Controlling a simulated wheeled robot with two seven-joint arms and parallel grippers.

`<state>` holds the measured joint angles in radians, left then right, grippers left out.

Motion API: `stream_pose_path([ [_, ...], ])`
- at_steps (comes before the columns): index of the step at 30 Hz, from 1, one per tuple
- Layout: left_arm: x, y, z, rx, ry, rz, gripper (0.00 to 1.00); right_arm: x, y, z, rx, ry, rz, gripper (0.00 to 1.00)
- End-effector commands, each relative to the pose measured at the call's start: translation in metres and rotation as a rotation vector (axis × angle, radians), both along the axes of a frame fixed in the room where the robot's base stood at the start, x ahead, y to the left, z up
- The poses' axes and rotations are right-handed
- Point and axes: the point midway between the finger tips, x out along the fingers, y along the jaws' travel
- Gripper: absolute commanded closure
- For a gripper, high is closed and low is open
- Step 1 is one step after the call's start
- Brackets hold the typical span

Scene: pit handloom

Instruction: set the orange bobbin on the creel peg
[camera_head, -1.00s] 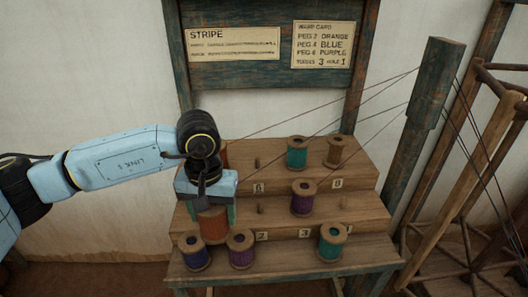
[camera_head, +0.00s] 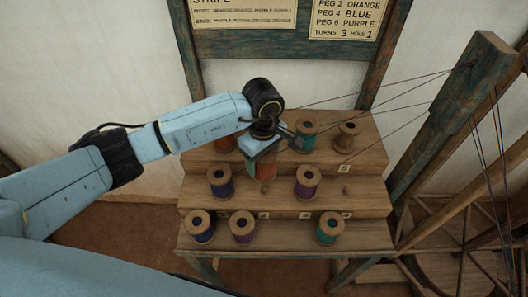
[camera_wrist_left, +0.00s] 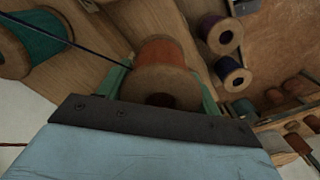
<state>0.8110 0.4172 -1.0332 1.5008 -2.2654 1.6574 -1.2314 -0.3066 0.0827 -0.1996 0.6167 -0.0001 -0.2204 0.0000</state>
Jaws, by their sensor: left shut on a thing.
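The orange bobbin (camera_head: 265,171) is upright in my left gripper (camera_head: 264,158), which is shut on it. In the head view they are above the stepped wooden creel (camera_head: 266,208), near its middle and upper steps. Whether the bobbin's lower end touches anything is hidden. In the left wrist view, the orange bobbin (camera_wrist_left: 161,55) sits between the two green fingers of my left gripper (camera_wrist_left: 163,85). A bare peg (camera_head: 345,189) stands on the middle step at right. My right gripper is out of view.
A teal bobbin (camera_head: 307,137) and a brown one (camera_head: 346,136) stand on the upper step. Several bobbins stand in front. Threads run to the right-hand post (camera_head: 462,105).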

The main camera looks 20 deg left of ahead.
Motion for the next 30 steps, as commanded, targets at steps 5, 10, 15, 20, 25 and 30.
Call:
stream_pose_path([
  [5, 0.000, 0.000, -0.012, -0.001, 0.000, 0.000, 0.61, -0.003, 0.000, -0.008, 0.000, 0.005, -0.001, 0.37],
  [10, 0.000, 0.000, -0.024, 0.000, 0.000, -0.001, 0.61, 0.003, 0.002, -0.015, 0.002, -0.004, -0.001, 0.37],
  [15, 0.000, -0.001, -0.035, -0.002, 0.000, -0.002, 0.61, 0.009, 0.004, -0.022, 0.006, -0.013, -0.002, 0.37],
  [20, 0.000, 0.000, -0.047, 0.000, -0.001, -0.002, 0.61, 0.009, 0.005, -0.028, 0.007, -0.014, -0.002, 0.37],
  [25, 0.001, 0.000, -0.059, -0.001, -0.002, -0.003, 0.61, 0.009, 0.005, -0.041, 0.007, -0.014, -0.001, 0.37],
  [30, 0.000, 0.000, -0.071, 0.000, -0.001, -0.003, 0.61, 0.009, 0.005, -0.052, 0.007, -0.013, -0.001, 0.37],
])
